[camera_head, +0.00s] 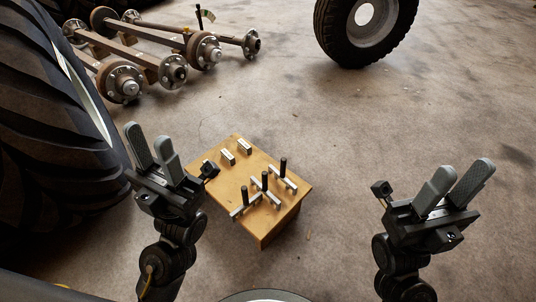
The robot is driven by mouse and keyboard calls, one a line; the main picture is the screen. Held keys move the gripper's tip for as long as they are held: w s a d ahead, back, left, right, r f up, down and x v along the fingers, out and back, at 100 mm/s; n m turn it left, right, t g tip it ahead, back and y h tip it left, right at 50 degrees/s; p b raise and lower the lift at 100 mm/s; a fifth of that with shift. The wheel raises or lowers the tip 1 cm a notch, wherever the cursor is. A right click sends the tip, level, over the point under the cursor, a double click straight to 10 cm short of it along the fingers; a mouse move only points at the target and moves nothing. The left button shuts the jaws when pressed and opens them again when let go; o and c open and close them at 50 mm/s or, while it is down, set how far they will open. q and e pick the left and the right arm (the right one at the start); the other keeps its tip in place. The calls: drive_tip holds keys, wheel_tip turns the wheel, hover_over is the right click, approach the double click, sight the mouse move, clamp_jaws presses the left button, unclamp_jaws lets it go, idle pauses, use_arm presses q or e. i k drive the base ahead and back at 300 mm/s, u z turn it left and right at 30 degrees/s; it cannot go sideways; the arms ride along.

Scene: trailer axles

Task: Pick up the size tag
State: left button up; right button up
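I cannot tell for certain which thing is the size tag. Two small pale blocks, a near one (228,157) and a far one (244,147), lie on the far part of a low wooden table (222,182).
Several metal T-shaped pieces with black upright handles (283,167) stand on the table's near right part. Rusty axles with hubs (125,84) lie at the back left. A big tire (40,110) fills the left edge; another wheel (340,30) stands at the back. The floor right of the table is clear.

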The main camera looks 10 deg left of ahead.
sight(226, 153)
drive_tip(key=z, duration=1.35)
drive_tip(key=i, duration=1.6)
drive_tip(key=u, duration=0.6)
drive_tip(key=i, duration=1.75)
drive_tip(key=u, duration=2.75)
drive_tip(key=i, duration=1.75)
drive_tip(key=u, duration=0.05)
